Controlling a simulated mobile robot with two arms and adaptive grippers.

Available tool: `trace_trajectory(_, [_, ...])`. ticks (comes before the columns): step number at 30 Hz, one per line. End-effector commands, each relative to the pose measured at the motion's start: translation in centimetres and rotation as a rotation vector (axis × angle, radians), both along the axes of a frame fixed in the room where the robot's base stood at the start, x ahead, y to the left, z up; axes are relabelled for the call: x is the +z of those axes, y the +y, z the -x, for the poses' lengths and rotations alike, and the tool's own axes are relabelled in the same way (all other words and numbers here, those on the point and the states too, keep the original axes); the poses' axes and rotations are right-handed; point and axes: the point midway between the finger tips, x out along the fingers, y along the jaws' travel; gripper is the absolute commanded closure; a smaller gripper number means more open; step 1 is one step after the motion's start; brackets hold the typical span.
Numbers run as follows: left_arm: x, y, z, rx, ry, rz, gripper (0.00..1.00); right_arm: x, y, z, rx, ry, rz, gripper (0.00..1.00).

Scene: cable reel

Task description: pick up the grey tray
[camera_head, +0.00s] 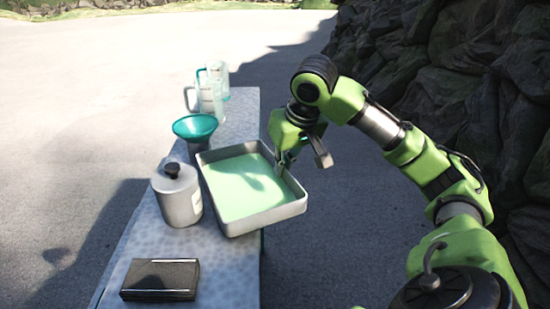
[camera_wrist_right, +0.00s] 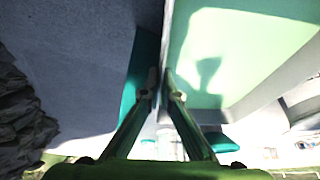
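The grey tray (camera_head: 267,219) is a shallow rectangular pan with a pale green inner floor. It sits at the right edge of the table, and its right side reaches past that edge. My right gripper (camera_head: 285,163) is at the tray's right wall, pointing down. In the right wrist view its fingers (camera_wrist_right: 160,78) are close together, one on each side of the tray's wall, and look closed on it. The tray's floor (camera_wrist_right: 235,55) fills the upper right there. Whether the tray is lifted at all cannot be told. My left gripper is not in view.
On the speckled table (camera_head: 135,245) stand a grey canister (camera_head: 177,200) left of the tray, a teal funnel (camera_head: 195,127) behind it, and clear jugs (camera_head: 210,92) at the far end. A black box (camera_head: 160,279) lies in front. Rocks (camera_head: 480,100) rise at right.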

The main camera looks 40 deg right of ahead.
Motion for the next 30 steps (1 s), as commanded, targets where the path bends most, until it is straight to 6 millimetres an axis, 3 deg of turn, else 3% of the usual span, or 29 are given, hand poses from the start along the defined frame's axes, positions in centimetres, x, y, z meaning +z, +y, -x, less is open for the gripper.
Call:
trace_trajectory(14, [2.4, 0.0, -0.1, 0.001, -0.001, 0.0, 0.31, 0.3, -0.9, -3.7, 0.0, -0.003, -0.002, 1.0])
trace_trajectory(30, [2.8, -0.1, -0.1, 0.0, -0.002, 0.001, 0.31, -1.4, -0.9, -3.6, -0.001, -0.003, 0.0, 1.0])
